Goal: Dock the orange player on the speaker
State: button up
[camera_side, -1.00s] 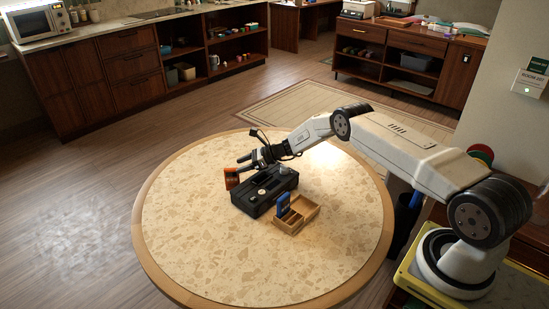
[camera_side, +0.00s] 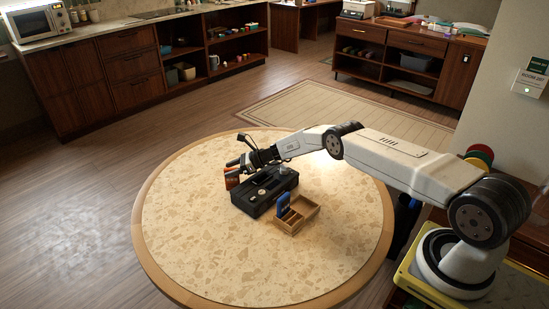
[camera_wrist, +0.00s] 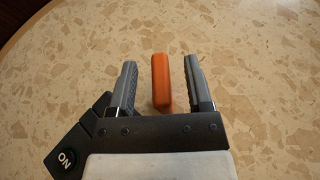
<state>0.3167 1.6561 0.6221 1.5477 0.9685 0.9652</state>
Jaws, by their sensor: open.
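The orange player (camera_wrist: 160,80) stands upright, seen narrow edge on, between the two fingers of my gripper (camera_wrist: 161,85) in the wrist view. In the side view the player (camera_side: 231,180) is at the left of the black speaker (camera_side: 250,203), partly hidden by my gripper (camera_side: 238,165). The speaker lies on the round table and has a round light knob on its top.
A small wooden box (camera_side: 303,222) with compartments sits in front of the speaker. A blue player-like piece (camera_side: 283,202) stands upright at its left end. The round table (camera_side: 200,255) is clear at the front and left.

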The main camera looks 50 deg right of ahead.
grip_shut()
jog(key=shift+r, duration=0.25)
jog(key=shift+r, duration=4.8)
